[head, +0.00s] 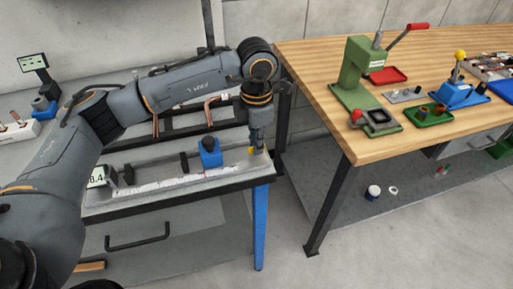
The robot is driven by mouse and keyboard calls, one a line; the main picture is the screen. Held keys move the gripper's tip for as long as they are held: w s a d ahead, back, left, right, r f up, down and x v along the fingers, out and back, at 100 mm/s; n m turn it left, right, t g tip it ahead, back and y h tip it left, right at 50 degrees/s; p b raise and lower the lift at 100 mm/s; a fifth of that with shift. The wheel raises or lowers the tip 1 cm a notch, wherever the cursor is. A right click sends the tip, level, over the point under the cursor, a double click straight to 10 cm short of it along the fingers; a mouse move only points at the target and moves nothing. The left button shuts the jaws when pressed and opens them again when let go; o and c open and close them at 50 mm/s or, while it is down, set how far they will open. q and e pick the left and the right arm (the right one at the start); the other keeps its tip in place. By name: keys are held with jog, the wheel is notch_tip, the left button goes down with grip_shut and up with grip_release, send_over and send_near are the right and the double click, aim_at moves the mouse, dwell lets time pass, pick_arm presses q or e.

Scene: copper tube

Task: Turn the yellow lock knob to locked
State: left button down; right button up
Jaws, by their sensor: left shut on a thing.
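My left gripper (256,146) points down at the right end of the grey bench's front rail. It is shut on the yellow lock knob (251,150), of which only a small yellow part shows at the fingertips. The rest of the knob is hidden by the fingers, so its turned position cannot be told. A blue block (210,154) stands on the rail just left of the gripper, apart from it. My right gripper is not in view.
A small display reading about "8.4" (98,178) sits at the rail's left end. Copper tubes (209,112) stand behind my left arm. The wooden table (330,108) at the right carries a green press (358,75) and a blue fixture with a yellow ball (460,94). A floor gap separates both tables.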

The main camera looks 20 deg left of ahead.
pick_arm(q)
jog(key=shift+m+b, duration=0.35)
jog(key=shift+m, duration=0.15)
jog(key=shift+r, duration=0.1)
jog(key=shift+w, duration=0.1)
jog(key=c, duration=1.4)
grip_release()
jog(key=shift+c, duration=0.2)
notch_tip(320, 180, up, 12)
